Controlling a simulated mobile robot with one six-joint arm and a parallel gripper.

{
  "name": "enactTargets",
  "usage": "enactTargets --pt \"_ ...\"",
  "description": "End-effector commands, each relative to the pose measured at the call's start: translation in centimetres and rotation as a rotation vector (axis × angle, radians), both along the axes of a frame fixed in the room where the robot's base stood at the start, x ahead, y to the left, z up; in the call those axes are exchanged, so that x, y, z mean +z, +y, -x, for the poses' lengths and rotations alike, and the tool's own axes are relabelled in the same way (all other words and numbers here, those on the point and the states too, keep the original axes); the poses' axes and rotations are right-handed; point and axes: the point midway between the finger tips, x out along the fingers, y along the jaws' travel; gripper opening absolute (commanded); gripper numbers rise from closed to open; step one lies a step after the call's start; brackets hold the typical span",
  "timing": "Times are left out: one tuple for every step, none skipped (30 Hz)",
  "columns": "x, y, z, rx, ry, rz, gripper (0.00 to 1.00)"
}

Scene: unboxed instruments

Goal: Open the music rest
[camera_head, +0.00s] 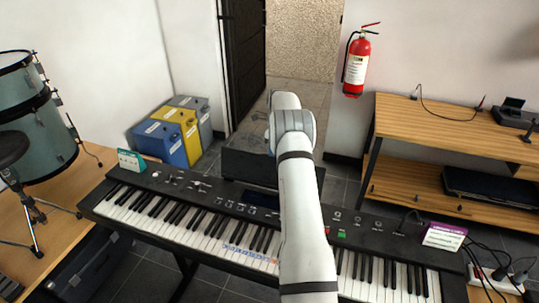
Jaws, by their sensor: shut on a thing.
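The black digital piano (165,186) stands across the middle of the view on a dark stand. The music rest (246,167) is a dark panel at the piano's rear edge, behind the display. It looks raised from the piano top, but its exact tilt is hard to tell. My white arm reaches over the keys and covers the middle of the piano and part of the rest. My gripper is hidden behind my own arm near the rest, so its fingers and any contact do not show.
A drum kit (38,125) stands at the left. Blue, yellow and grey bins (178,128) stand by the wall. A red extinguisher (356,65) hangs at the back. A wooden shelf (455,133) and a power strip (497,283) are at the right. Floor behind the piano is open.

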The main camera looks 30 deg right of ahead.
Motion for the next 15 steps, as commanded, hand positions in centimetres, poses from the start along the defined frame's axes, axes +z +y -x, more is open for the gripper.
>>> enactTargets --pt "0.0 -0.2 -0.2 -0.001 -0.010 0.006 0.31" --pt "0.1 -0.2 -0.2 -0.001 -0.011 0.006 0.31" --pt "0.1 -0.2 -0.2 -0.001 -0.011 0.006 0.31" --pt "0.1 -0.2 -0.2 -0.001 -0.012 0.007 0.31" --pt "0.2 -0.2 -0.3 -0.001 -0.012 0.006 0.31" --pt "0.2 -0.2 -0.3 -0.001 -0.012 0.006 0.31" --pt "0.3 -0.2 -0.3 -0.001 -0.013 0.007 0.31" --pt "0.4 -0.2 -0.3 -0.001 -0.014 0.007 0.31" --pt "0.6 -0.2 -0.4 -0.001 -0.015 0.008 0.31" --pt "0.9 -0.3 -0.5 -0.001 -0.017 0.009 0.31" --pt "1.2 -0.4 -0.5 -0.001 -0.019 0.009 0.31" --pt "1.8 -0.4 -0.6 -0.001 -0.019 0.009 0.31" --pt "2.3 -0.5 -0.6 -0.001 -0.021 0.011 0.31" --pt "2.8 -0.6 -0.7 -0.002 -0.021 0.011 0.31" --pt "3.5 -0.7 -0.7 -0.002 -0.021 0.011 0.31"
